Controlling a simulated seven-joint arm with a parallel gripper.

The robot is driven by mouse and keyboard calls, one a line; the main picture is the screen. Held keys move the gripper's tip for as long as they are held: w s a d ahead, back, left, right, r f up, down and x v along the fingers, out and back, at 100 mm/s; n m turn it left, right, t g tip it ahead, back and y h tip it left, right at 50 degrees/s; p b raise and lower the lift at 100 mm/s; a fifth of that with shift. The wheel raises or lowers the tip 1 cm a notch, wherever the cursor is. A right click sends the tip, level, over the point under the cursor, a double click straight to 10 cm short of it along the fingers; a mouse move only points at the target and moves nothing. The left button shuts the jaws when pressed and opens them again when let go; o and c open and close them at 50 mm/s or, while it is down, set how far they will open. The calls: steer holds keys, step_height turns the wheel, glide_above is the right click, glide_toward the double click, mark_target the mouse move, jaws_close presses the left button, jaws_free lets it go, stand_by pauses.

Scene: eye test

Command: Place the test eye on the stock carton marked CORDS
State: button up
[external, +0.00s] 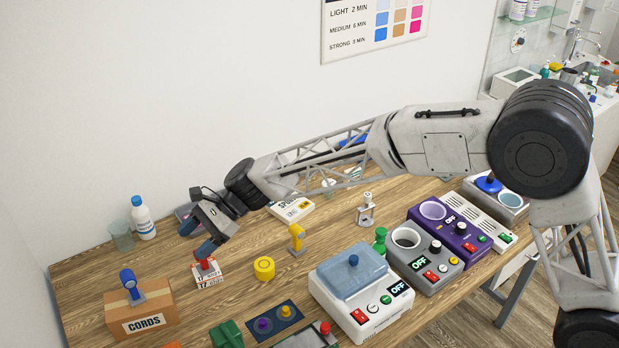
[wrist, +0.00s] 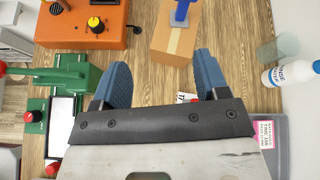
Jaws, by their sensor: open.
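The stock carton marked CORDS (external: 141,317) is a brown box at the front left of the table; its taped top shows in the wrist view (wrist: 174,42). A blue piece with a rounded head (external: 128,282), seemingly the test eye, stands upright on the carton. It also shows at the top of the wrist view (wrist: 181,12). A similar yellow piece (external: 296,236) stands on the table to the right. My gripper (external: 200,239) is open, its blue fingers apart from the carton and the blue piece. In the wrist view my gripper (wrist: 160,80) has only wood between its fingertips.
A red-topped block marked 17 (external: 207,273) stands close under my gripper. A white bottle (external: 143,219) and a cup (external: 121,236) are at the back left. A yellow roll (external: 264,268) lies right. Several devices, including a lidded white one (external: 362,290), fill the right side.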

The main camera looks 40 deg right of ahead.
steer(key=s+d+r+n+h, duration=0.2)
steer(key=s+d+r, duration=0.1)
steer(key=s+d, duration=0.3)
steer(key=s+d+r+n+h, duration=0.1)
steer(key=s+d+r+n, duration=0.15)
steer(key=s+d, duration=0.45)
steer(key=s+d+f+n+t+h, duration=0.1)
steer(key=s+d+n+h, duration=0.3)
steer(key=s+d, duration=1.2)
steer(key=s+d+f+n+t+h, duration=0.1)
steer(key=s+d+n+h, duration=0.4)
steer(key=s+d, duration=1.1)
steer(key=shift+f+n+t, duration=0.3)
steer(key=shift+f+n, duration=0.5)
steer(key=shift+n, duration=0.05)
